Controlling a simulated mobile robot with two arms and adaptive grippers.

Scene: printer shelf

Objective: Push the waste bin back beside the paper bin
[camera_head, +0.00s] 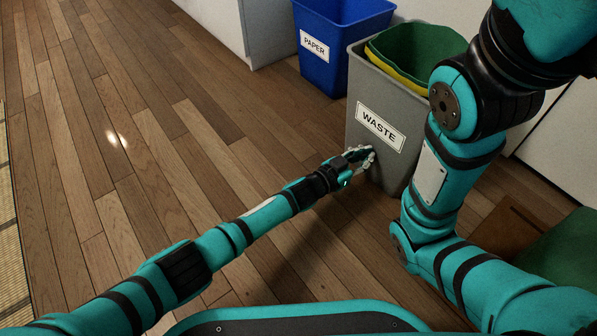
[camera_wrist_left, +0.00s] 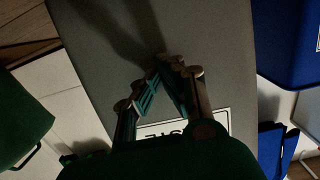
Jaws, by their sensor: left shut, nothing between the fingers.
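The grey waste bin (camera_head: 385,110) stands on the wood floor with a white WASTE label on its front and green and yellow inside its top. The blue paper bin (camera_head: 330,75) stands behind it to the left, with a PAPER label. My left gripper (camera_head: 362,158) is shut and empty at the waste bin's front, just below the label; I cannot tell for sure whether it touches. In the left wrist view the gripper's fingertips (camera_wrist_left: 178,68) are close to the grey bin face (camera_wrist_left: 225,60), with part of the label below. My right gripper is out of view.
A green object (camera_head: 565,250) lies at the lower right. The floor (camera_head: 110,150) on the left is clear.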

